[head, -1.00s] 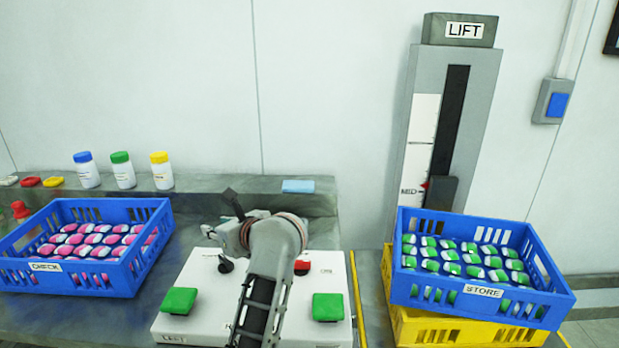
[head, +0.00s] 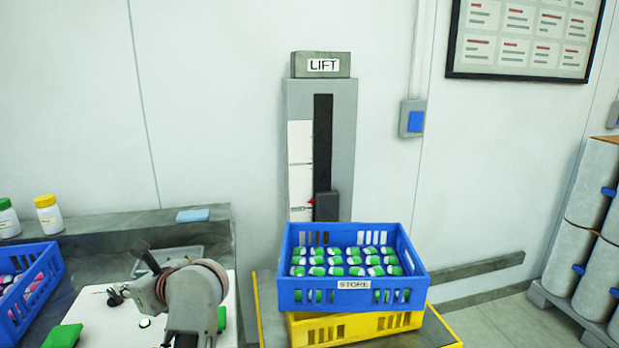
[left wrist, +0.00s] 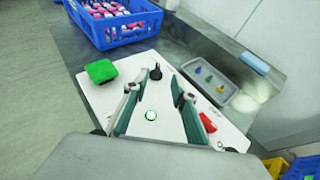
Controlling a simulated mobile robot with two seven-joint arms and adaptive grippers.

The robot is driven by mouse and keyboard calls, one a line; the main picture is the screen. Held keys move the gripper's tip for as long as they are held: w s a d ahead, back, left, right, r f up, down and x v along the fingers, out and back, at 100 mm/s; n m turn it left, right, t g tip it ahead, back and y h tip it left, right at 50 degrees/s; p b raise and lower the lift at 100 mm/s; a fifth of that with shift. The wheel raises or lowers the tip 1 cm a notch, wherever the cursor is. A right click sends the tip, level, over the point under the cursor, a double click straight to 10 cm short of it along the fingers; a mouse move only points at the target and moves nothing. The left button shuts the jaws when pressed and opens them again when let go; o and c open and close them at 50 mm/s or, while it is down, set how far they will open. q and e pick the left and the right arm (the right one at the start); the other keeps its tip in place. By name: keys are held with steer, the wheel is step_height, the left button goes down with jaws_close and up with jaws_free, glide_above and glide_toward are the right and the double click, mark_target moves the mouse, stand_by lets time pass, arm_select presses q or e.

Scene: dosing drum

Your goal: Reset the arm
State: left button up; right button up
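My left gripper (head: 143,278) is above the white control panel (head: 105,315) at the lower left of the head view. In the left wrist view, the fingers of this gripper (left wrist: 160,88) are apart with nothing between them. Past them show a black knob (left wrist: 154,88), a round button with a green ring (left wrist: 150,115) and the panel's white top. A green pad (left wrist: 101,71) is left of the fingers and a red pad (left wrist: 208,122) is right of them. My right gripper is in neither view.
A blue STORE crate (head: 353,299) of green-and-white items rests on a yellow crate (head: 355,325). Behind stands the LIFT column (head: 347,150). Another blue crate (head: 40,290) is at the left. A grey tray (left wrist: 209,85) lies behind the panel. Grey cylinders (head: 592,180) stand at the right.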

arm_select(q)
steer(key=s+r+m+t+y, duration=0.3)
steer(key=r+m+t+y, duration=0.1)
steer(key=r+m, duration=0.25)
steer(key=s+r+m+t+y, duration=0.25)
steer(key=r+m+t, duration=0.2)
steer(key=r, duration=0.35)
steer(key=d+f+m+t+h, duration=0.2)
steer(key=d+m+t+h, duration=0.2)
steer(key=d+m+h, duration=0.7)
steer(key=d+f+m+t+h, duration=0.2)
steer(key=d+m+t+h, duration=0.45)
steer(key=m, duration=0.95)
steer(key=s+f+m+g+h, duration=0.25)
steer(key=f+m+g, duration=0.35)
steer(key=f, duration=0.5)
steer(key=s+f+m+g+h, duration=0.1)
steer(key=s+f+m+g, duration=0.2)
steer(key=f+m+g, duration=0.5)
steer(key=s+a+f+m+g+y, duration=0.3)
steer(key=s+a+f+g+y, duration=0.35)
steer(key=s+a+f, duration=0.85)
steer(key=w+d+f+n+t+h, duration=0.1)
steer(key=d+f+t+h, duration=0.4)
steer(key=d+f, duration=0.7)
steer(key=d+n+h, duration=0.1)
steer(key=d, duration=0.2)
steer(key=shift+d+f+n, duration=0.25)
steer(key=shift+n, duration=0.15)
